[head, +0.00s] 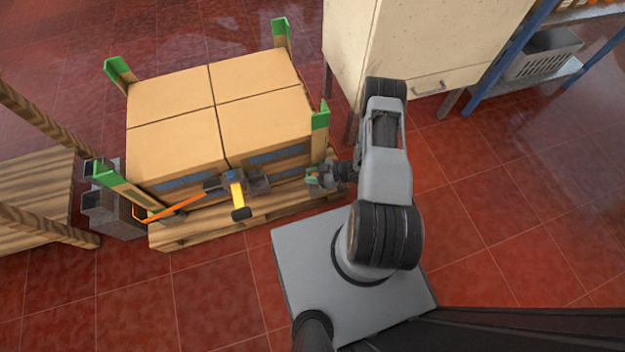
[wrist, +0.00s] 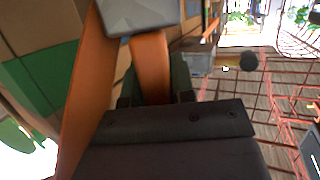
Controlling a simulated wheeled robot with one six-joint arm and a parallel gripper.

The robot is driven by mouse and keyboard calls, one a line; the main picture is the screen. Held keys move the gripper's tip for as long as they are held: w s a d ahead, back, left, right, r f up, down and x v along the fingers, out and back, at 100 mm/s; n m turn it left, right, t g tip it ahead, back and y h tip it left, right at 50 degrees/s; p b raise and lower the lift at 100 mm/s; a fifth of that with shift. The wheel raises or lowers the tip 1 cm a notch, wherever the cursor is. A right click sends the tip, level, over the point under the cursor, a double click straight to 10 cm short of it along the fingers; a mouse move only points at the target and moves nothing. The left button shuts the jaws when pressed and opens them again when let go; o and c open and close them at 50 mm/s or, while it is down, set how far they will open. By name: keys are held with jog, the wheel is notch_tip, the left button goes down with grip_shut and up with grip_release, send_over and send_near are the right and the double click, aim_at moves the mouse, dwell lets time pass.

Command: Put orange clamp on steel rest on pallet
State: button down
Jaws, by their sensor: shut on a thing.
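My gripper (head: 318,178) is at the right front corner of the pallet (head: 200,231), beside the carton stack. In the wrist view it is shut on the orange clamp (wrist: 152,65), whose orange bar runs up between the fingers to a grey head (wrist: 140,15). In the head view only a small orange patch of the clamp (head: 313,174) shows. Grey metal pieces (head: 258,183), perhaps the steel rest, are at the front of the stack, left of my gripper. A yellow tool (head: 237,190) with a black end is among them.
Large cartons (head: 165,98) fill the pallet, with green corner caps (head: 320,117) on posts. An orange strip (head: 165,210) slants at the left front corner. Grey blocks (head: 100,208) and a wooden frame (head: 35,190) stand left. A cabinet (head: 430,40) stands behind.

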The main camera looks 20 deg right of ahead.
jog(key=shift+w+d+f, duration=0.2)
jog(key=shift+w+f, duration=0.15)
jog(key=shift+f, duration=0.2)
jog(key=shift+w+d+f+b, duration=0.15)
jog(key=shift+f+b, duration=0.75)
jog(key=shift+f, duration=0.8)
jog(key=shift+f, duration=0.15)
jog(key=c, duration=1)
grip_release()
jog(key=shift+o, duration=0.2)
